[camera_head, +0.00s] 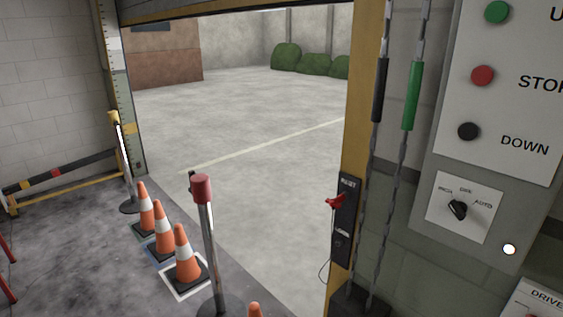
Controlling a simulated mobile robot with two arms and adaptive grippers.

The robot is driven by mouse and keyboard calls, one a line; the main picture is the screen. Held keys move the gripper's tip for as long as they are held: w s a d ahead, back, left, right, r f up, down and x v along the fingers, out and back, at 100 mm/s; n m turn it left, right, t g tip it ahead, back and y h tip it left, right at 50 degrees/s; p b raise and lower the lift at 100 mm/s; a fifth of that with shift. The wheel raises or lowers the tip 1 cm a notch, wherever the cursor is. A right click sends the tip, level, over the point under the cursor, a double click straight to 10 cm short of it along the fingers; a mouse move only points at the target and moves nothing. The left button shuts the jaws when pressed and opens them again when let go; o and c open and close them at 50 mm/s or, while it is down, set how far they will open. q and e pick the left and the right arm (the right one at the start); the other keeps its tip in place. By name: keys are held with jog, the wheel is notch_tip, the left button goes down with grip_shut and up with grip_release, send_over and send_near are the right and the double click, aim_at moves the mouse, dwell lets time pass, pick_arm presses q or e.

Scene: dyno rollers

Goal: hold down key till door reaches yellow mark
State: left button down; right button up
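The control panel (445,120) is at the right. It has a green button (497,12) with a partly cut-off label, a red button (483,75) labelled STOP and a black button (469,131) labelled DOWN. The doorway stands open. The door's lower edge (215,12) seems to be the bar along the top of the opening; the rest is out of view. A graduated strip (119,75) runs down the left door post. A small yellow mark (131,129) shows low on that post. Neither of my grippers is in view.
Two hanging chains with a black sleeve (379,90) and a green sleeve (412,95) hang left of the panel. A selector knob (458,210) sits below the buttons. Orange cones (186,255) and a red-topped post (203,190) stand before the doorway.

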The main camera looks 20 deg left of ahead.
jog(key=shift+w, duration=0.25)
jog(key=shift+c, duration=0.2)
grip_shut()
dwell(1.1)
